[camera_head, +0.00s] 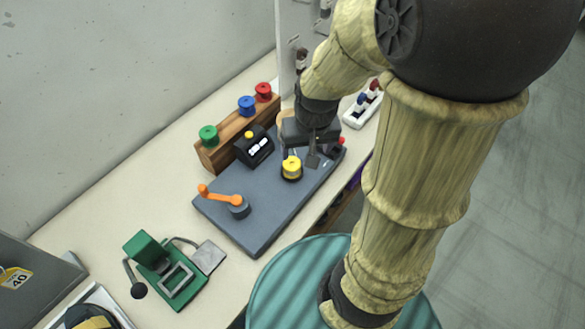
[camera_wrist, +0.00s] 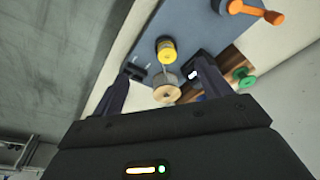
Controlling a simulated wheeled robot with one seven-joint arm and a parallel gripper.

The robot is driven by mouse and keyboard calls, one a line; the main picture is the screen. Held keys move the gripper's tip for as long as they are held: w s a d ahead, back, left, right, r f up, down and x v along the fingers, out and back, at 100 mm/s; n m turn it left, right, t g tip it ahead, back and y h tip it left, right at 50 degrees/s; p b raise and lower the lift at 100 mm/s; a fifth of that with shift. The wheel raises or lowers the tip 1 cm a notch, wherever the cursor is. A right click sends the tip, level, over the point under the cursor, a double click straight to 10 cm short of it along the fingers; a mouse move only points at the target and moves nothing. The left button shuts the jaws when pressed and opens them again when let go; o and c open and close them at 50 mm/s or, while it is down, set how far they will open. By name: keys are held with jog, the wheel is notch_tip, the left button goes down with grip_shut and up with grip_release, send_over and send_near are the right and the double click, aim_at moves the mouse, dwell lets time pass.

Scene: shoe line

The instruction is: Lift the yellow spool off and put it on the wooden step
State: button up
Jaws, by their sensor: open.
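The yellow spool (camera_head: 291,167) sits upright on a dark round base on the blue-grey board (camera_head: 262,215). In the wrist view the yellow spool (camera_wrist: 166,48) is just beyond the space between my fingertips. My gripper (camera_head: 302,156) is open and empty, close to the spool on its far right side. Both fingers of my gripper (camera_wrist: 166,66) show spread apart in the wrist view. The wooden step (camera_head: 226,146) stands behind the board and bears green (camera_head: 208,134), blue (camera_head: 247,104) and red (camera_head: 263,91) spools.
A pale wooden disc-shaped thing (camera_wrist: 166,94) lies between my fingers in the wrist view. A black box with a yellow button (camera_head: 253,146) and an orange crank (camera_head: 219,196) are on the board. A green device (camera_head: 168,272) stands at front left.

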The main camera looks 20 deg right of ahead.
jog(key=w+f+m+g+b, duration=0.2)
jog(key=w+f, duration=0.3)
jog(key=w, duration=0.7)
jog(key=shift+f+m+b, duration=0.25)
jog(key=shift+m+b, duration=0.4)
jog(key=shift+m, duration=0.25)
jog(key=shift+a, duration=0.1)
jog(key=p, duration=0.2)
send_near(292, 162)
notch_tip(292, 162, down, 5)
jog(key=shift+f, duration=0.15)
jog(key=shift+f, duration=0.1)
jog(key=shift+f+p, duration=1.25)
jog(key=shift+f, duration=1.25)
jog(key=shift+c, duration=0.5)
